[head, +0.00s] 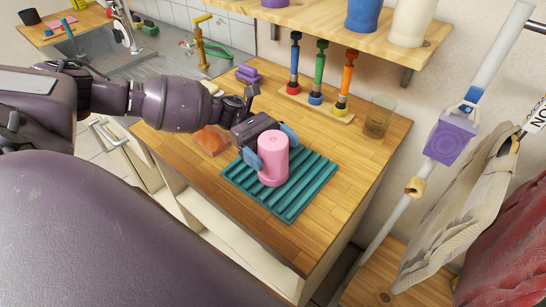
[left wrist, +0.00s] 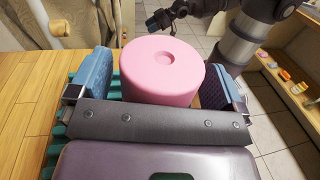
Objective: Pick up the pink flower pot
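The pink flower pot (head: 273,162) stands on a teal ribbed mat (head: 305,184) on the wooden counter. Its upper face is flat and closed with a small round dimple, clear in the left wrist view (left wrist: 160,78). My left gripper (head: 268,147) is low at the pot, with one blue finger on each side of it. In the left wrist view (left wrist: 158,88) a narrow gap shows between the left finger and the pot; contact at the right finger is unclear. My right gripper (left wrist: 165,20) shows small and dark beyond the pot, its fingers not clear.
An orange item (head: 212,140) lies left of the mat and a purple block (head: 248,74) behind. Screwdriver-like tools (head: 319,72) stand in a wooden holder, with a glass (head: 379,117) at their right. A shelf (head: 340,25) overhangs the back. The counter's right end is clear.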

